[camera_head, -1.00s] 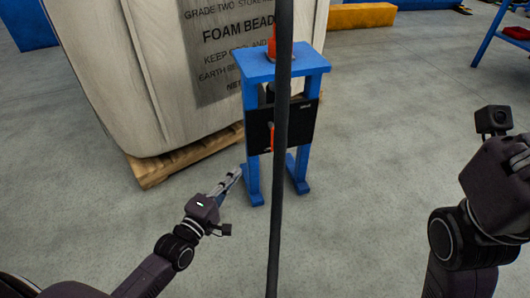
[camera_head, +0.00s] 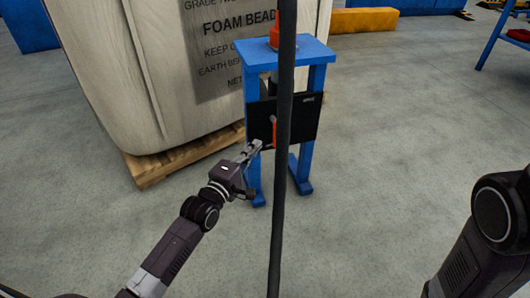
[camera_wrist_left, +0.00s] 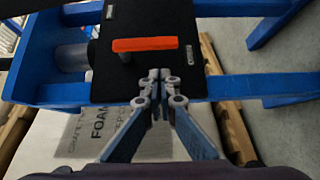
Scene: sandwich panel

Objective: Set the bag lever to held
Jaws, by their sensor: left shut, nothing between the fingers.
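The bag lever is an orange-red bar on a black panel (camera_head: 305,118) of a blue stand. In the head view the lever (camera_head: 274,128) points up and down the panel, partly hidden by a dark pole. In the left wrist view the lever (camera_wrist_left: 145,44) lies straight across the panel (camera_wrist_left: 150,18), with a round pivot near its left end. My left gripper (camera_head: 257,147) is shut and empty at the panel's lower left edge. In the wrist view its fingertips (camera_wrist_left: 161,75) are just beside the lever; I cannot tell whether they touch. My right gripper is out of view.
A thin dark vertical pole (camera_head: 283,200) crosses the head view before the stand. A big white foam bead bag (camera_head: 110,80) on a wooden pallet (camera_head: 165,163) stands behind left. Small panel labels, such as one (camera_wrist_left: 212,60), are unreadable.

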